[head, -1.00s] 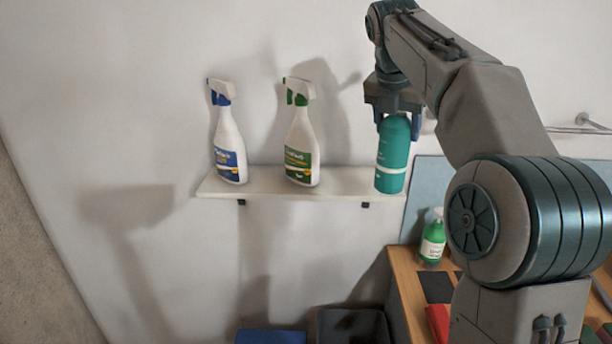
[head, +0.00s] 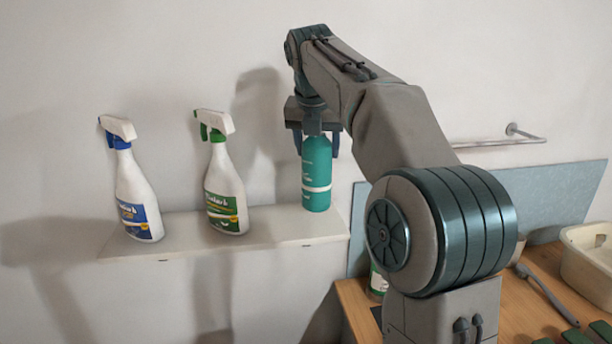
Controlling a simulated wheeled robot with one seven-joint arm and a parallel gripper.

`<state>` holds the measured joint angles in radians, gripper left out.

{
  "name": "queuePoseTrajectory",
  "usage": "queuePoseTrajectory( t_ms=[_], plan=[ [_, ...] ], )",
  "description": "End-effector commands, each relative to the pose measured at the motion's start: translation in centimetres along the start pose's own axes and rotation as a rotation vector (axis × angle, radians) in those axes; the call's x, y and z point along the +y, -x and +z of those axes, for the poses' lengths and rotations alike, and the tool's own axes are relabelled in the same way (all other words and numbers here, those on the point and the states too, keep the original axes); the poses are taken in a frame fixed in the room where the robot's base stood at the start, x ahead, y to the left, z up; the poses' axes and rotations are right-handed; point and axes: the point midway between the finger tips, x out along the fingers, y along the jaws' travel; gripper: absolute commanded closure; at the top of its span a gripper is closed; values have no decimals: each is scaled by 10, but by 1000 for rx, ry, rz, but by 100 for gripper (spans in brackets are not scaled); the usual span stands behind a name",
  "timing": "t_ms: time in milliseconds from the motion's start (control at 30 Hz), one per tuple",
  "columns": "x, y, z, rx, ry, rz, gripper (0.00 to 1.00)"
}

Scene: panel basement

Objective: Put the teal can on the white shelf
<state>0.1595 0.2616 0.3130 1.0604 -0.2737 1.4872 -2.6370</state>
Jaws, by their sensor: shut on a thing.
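The teal can (head: 317,178) is upright at the right end of the white shelf (head: 185,230) in the head view. Its base appears at the level of the shelf top; whether it touches the shelf I cannot tell for sure. My gripper (head: 318,148) comes down from above and is shut on the upper part of the can, one finger on each side. The fingers cover the can's upper sides.
A wooden bench (head: 540,295) with a cream tub (head: 590,255) lies below right. A metal rail (head: 500,141) is on the wall.

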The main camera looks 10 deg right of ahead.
Motion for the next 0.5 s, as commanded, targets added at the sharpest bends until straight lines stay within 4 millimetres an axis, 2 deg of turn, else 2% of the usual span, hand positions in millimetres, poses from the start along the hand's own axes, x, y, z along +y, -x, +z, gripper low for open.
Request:
queuePoseTrajectory(
  t_ms=[167,400,500],
  plan=[
    [1,-10,-5,-1,2,1,98],
    [2,-37,-17,-2,5,2,98],
    [3,-42,-19,-2,5,3,98]
  ],
)
